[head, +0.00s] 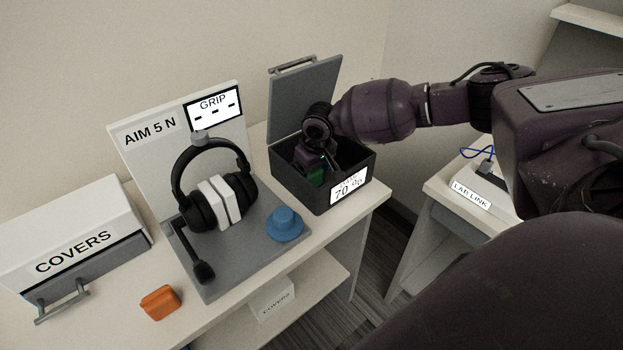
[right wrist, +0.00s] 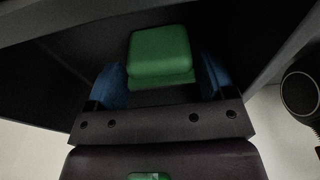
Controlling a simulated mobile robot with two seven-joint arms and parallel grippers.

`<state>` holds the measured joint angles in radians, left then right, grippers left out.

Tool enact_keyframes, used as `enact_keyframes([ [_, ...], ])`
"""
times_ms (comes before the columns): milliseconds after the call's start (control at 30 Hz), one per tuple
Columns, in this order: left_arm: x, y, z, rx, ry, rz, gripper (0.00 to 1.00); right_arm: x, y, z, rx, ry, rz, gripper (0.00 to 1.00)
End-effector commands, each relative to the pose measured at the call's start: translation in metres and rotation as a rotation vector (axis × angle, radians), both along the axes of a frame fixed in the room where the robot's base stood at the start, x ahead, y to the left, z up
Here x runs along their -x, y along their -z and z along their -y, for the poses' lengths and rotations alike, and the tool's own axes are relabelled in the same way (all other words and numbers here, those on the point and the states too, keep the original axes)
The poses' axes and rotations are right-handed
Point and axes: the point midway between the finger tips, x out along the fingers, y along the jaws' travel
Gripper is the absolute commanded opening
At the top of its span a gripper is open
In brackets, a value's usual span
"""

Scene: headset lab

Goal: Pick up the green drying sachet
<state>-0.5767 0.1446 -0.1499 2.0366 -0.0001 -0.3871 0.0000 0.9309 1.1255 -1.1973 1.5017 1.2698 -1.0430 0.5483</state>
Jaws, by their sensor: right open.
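The green drying sachet (right wrist: 160,52) lies inside the dark open box (head: 296,189). In the head view only a small green patch of the sachet (head: 317,175) shows beneath my right gripper (head: 322,163). My right gripper reaches down into the box from above. In the right wrist view the gripper (right wrist: 165,85) is open, with one blue-tipped finger on each side of the sachet. Whether the fingers touch the sachet cannot be told. My left gripper is not in view.
The box's lid (head: 305,95) stands open behind it. A headset (head: 213,190) on a grey stand, a blue knob (head: 285,224) and an orange block (head: 160,302) are to the left. A white COVERS box (head: 75,245) stands at far left.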

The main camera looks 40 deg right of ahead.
Motion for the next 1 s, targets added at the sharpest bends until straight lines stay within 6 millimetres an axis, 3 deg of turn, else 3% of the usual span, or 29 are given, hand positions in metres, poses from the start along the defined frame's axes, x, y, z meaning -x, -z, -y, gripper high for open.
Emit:
enact_keyframes([
  [33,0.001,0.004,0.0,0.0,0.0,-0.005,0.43,-0.001,0.012,-0.001,-0.001,-0.001,-0.004,0.77],
  [167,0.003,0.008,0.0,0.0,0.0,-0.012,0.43,-0.003,0.027,-0.001,0.0,-0.001,-0.003,0.77],
  [433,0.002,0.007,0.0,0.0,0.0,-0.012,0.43,-0.005,0.028,-0.001,0.0,-0.001,0.001,0.77],
  [667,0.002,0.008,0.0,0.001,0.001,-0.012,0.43,-0.004,0.028,-0.001,0.0,-0.001,0.001,0.41],
  [1000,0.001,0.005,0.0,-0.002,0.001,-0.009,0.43,-0.004,0.02,-0.001,0.0,-0.001,0.001,0.4],
])
